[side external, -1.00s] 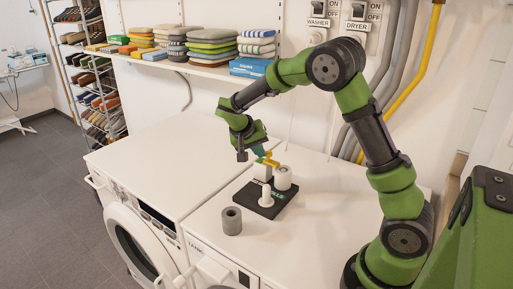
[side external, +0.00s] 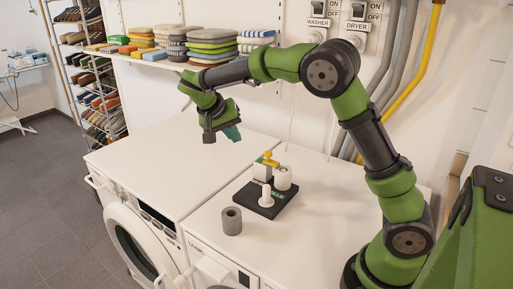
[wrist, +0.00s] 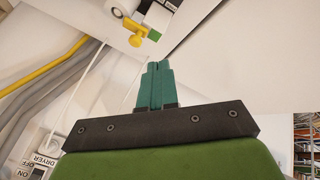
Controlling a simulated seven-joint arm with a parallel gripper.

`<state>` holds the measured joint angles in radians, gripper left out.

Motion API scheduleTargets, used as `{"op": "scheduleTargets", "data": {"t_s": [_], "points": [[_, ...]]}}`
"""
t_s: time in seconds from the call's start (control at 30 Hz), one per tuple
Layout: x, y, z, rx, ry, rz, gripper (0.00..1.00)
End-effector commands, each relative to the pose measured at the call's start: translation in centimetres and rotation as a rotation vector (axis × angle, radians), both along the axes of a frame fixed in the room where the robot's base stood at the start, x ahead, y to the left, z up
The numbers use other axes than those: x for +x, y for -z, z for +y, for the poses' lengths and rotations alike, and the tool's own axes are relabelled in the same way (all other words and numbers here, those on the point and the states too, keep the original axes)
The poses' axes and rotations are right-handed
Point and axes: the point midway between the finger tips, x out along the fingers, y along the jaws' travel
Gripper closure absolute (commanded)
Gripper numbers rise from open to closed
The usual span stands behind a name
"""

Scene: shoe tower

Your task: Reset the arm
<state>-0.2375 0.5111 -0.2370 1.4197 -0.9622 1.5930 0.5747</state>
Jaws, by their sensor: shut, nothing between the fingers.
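My gripper (side external: 232,133) hangs in the air above the white machine tops, up and to the left of a black base in the side view. Its teal fingers, also seen in the wrist view (wrist: 158,66), are together with nothing between them. My arm reaches up and over from the right.
The black base (side external: 247,206) holds white cylinders (side external: 283,178) and a yellow piece (side external: 268,159). The yellow piece also shows in the wrist view (wrist: 133,34). A grey roll (side external: 232,221) stands in front. A shelf (side external: 205,69) with folded cloths runs along the wall behind.

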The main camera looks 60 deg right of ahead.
Motion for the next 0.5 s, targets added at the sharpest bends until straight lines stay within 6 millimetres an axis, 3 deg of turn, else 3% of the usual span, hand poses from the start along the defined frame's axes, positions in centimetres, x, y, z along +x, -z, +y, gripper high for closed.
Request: {"op": "scheduleTargets", "data": {"t_s": [0.2,0.5], "points": [[0.08,-1.26,0.81,-0.001,0.000,-0.001,1.00],[0.07,-1.28,0.83,0.000,-0.001,0.001,1.00]]}}
